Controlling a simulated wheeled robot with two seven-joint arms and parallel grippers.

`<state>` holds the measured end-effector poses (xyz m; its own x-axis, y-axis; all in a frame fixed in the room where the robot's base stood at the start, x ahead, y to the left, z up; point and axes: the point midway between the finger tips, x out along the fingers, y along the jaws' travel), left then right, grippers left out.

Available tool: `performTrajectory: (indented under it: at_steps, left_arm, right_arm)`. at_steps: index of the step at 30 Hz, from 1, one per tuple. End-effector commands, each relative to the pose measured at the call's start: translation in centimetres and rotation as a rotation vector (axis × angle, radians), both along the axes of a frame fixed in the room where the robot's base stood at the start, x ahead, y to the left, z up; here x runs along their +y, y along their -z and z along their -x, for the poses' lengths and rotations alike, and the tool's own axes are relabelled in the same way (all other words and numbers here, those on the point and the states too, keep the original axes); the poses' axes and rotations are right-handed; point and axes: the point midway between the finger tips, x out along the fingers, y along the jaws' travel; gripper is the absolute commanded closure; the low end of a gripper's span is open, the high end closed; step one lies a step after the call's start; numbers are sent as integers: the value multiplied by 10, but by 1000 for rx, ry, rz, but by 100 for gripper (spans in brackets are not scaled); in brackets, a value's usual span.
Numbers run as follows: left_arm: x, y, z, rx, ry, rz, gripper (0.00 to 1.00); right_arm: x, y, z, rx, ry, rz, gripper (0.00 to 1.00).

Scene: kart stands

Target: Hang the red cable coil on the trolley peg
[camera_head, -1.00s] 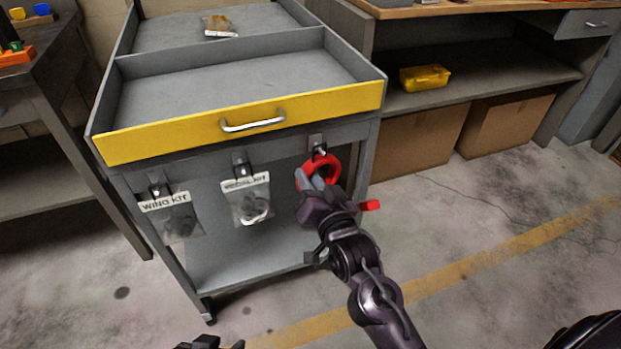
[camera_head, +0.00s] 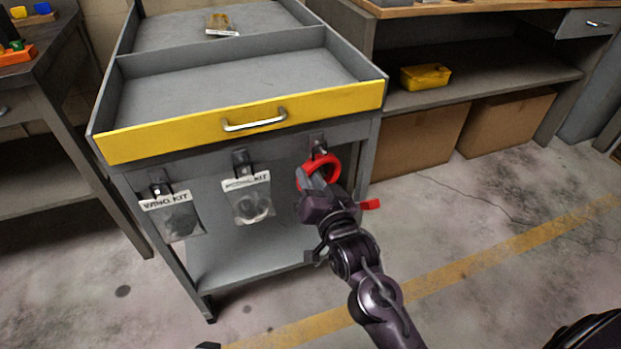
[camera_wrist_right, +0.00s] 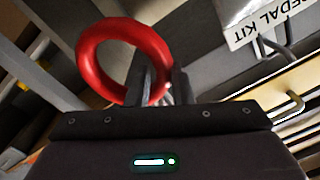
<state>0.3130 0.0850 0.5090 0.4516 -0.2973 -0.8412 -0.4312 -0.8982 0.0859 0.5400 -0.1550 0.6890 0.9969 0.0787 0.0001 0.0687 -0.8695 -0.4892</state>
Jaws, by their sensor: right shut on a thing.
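The red cable coil (camera_head: 333,168) is a thick ring at the trolley's right front. It also shows in the right wrist view (camera_wrist_right: 92,62). My right gripper (camera_head: 308,178) is shut on the coil's near lower side; its fingers also show in the right wrist view (camera_wrist_right: 160,88). The trolley peg (camera_head: 318,146) is a small hook on a dark plate under the yellow drawer front. The coil's top is right at or just below this peg; I cannot tell whether it is around it. Only a dark tip, perhaps my left gripper (camera_head: 208,346), shows at the bottom edge.
Two more pegs on the grey trolley (camera_head: 150,150) hold bagged kits, the left one (camera_head: 175,217) and the middle one (camera_head: 249,200). The yellow drawer front (camera_head: 190,133) with its handle is above. A bench with a yellow box (camera_head: 425,77) stands right.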

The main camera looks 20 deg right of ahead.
Motion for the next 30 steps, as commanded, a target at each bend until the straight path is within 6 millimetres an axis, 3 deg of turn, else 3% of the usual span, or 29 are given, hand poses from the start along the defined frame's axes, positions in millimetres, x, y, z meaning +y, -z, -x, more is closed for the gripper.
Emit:
performTrajectory:
  at_steps: [1,7,17,30]
  left_arm:
    - [0,-2,-2,-6,-1,2,64]
    - [-1,-5,-5,-15,-4,7,64]
    - [-2,-6,-5,-10,-7,9,64]
    - [9,0,6,63,-17,-31,64]
  right_arm:
    - [0,-1,0,-2,0,0,79]
    - [0,-1,0,-1,0,0,54]
    - [0,1,4,2,0,0,54]
    - [-5,0,65,3,-1,1,54]
